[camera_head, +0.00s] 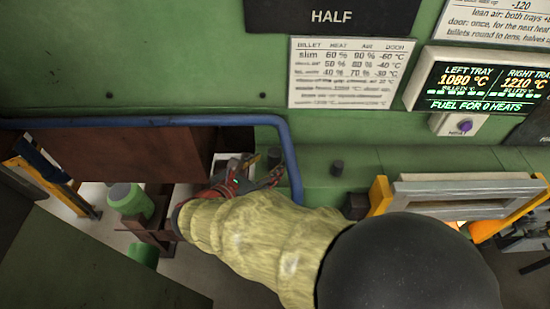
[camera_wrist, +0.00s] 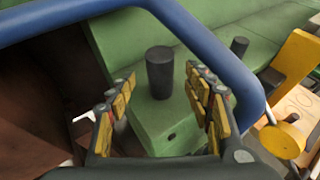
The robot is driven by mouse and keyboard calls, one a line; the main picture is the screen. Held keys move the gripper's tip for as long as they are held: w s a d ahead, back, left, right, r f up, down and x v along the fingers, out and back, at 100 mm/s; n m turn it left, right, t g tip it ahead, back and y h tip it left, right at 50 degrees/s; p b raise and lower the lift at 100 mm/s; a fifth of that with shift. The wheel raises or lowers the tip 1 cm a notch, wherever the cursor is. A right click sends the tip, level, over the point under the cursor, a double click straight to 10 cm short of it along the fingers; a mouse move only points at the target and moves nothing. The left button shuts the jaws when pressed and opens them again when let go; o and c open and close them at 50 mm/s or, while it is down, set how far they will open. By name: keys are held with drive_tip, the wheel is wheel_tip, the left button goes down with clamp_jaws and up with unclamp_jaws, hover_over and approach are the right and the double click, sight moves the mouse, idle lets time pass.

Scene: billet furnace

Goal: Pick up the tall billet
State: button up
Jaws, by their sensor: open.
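A dark upright cylinder, apparently the tall billet (camera_wrist: 160,75), stands on a green block in the wrist view. In the head view it shows as a small dark shape (camera_head: 273,156) by my fingertips. My gripper (camera_head: 267,168) is open and empty, its yellow-padded fingers (camera_wrist: 160,80) reaching to either side of the billet in the picture. I cannot tell whether the billet is fully between them; no contact shows. A second dark cylinder (camera_wrist: 238,46) stands farther right on the green ledge, also seen in the head view (camera_head: 337,168).
A blue pipe rail (camera_head: 287,150) bends around close to my gripper and also arches across the wrist view (camera_wrist: 215,45). A furnace door with a yellow frame (camera_head: 380,195) and orange glow stands right. A lit panel (camera_head: 470,85) reads "FUEL FOR 0 HEATS". Green cylinders (camera_head: 130,198) lie left.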

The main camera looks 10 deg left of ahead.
sight(270, 162)
drive_tip(key=x, duration=0.4)
drive_tip(key=shift+w+d+f+p, duration=0.1)
drive_tip(key=shift+w+f+p, duration=0.2)
drive_tip(key=shift+f, duration=0.05)
drive_tip(key=shift+c, duration=0.4)
clamp_jaws()
drive_tip(key=shift+r, duration=0.1)
idle(0.4)
